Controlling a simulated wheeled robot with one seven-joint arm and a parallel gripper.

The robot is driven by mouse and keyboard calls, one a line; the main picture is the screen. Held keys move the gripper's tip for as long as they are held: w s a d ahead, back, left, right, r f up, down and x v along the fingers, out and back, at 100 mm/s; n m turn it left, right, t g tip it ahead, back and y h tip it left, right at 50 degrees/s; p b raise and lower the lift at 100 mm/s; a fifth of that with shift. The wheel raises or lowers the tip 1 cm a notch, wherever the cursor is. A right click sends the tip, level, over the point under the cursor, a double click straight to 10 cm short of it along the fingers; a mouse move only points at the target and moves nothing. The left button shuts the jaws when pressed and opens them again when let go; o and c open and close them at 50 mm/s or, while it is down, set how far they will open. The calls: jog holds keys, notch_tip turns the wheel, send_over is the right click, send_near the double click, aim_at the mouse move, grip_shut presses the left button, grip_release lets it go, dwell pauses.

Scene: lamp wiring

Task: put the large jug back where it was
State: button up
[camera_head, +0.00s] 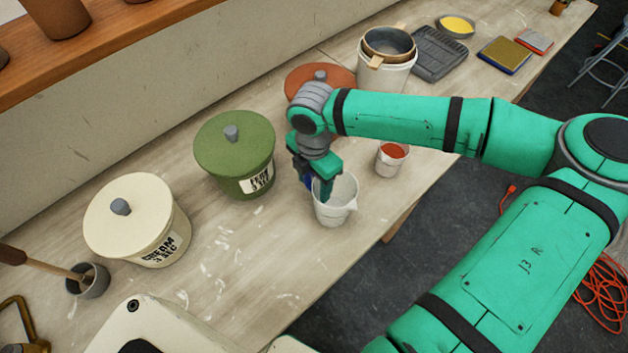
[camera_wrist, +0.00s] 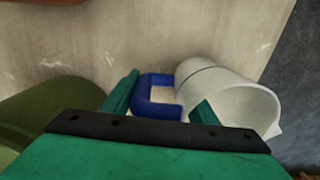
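The large jug (camera_head: 337,203) is white with a spout and stands upright near the bench's front edge; it looks empty. In the wrist view its pale body (camera_wrist: 235,105) lies at the right and its blue handle (camera_wrist: 146,98) points left. My gripper (camera_head: 318,188) is at the jug's handle side. In the wrist view my gripper (camera_wrist: 162,104) has its fingers apart, with the handle between them and a gap on the right finger's side. The left finger is close to the handle; I cannot tell whether it touches.
A green lidded tub (camera_head: 232,160) and a cream lidded tub (camera_head: 133,225) stand to the left. An orange-lidded tub (camera_head: 305,78) is behind my arm. A small cup with red contents (camera_head: 391,160) stands right of the jug. The bench (camera_head: 245,265) is clear in front of the tubs.

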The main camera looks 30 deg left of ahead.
jog(key=o, duration=0.3)
jog(key=shift+r, duration=0.15)
notch_tip(320, 180, up, 12)
jog(key=shift+a+r, duration=0.1)
dwell(0.3)
